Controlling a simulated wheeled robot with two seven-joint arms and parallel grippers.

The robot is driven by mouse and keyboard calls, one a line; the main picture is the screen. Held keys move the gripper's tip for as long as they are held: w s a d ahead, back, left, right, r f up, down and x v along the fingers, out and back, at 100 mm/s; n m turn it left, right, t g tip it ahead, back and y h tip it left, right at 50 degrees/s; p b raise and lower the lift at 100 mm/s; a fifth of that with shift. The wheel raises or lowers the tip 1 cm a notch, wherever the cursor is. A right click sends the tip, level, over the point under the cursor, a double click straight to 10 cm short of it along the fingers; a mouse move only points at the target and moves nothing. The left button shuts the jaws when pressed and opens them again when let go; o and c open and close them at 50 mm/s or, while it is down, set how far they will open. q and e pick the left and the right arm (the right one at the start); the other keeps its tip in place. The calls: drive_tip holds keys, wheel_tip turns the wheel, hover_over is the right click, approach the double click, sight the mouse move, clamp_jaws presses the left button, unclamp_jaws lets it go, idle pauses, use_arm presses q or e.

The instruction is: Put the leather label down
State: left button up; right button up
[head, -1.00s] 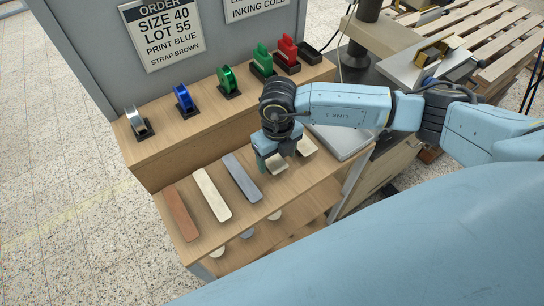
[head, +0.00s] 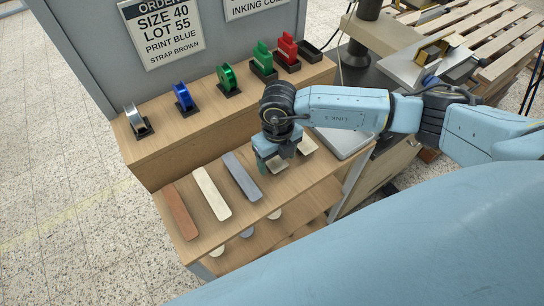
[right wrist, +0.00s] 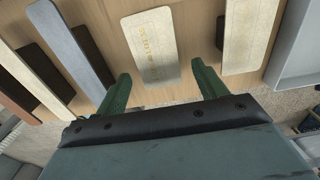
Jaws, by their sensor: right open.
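A cream leather label (right wrist: 150,45) with gold marks lies on the wooden bench; it also shows under my right gripper in the head view (head: 277,164). My right gripper (right wrist: 162,86) is open. Its green fingers stand on either side of the label's near end, with a gap on each side in the right wrist view. A second cream label (right wrist: 250,35) lies to the right of the first; it shows in the head view (head: 307,145) too. My left gripper is out of view.
Brown (head: 180,212), cream (head: 211,193) and grey-blue (head: 242,176) straps lie to the left. A grey tray (head: 343,140) is close on the right. Foil rolls, including a blue one (head: 183,98), and green and red items stand on the raised shelf behind.

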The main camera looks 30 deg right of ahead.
drive_tip(key=c, duration=1.1)
drive_tip(key=shift+r, duration=0.1)
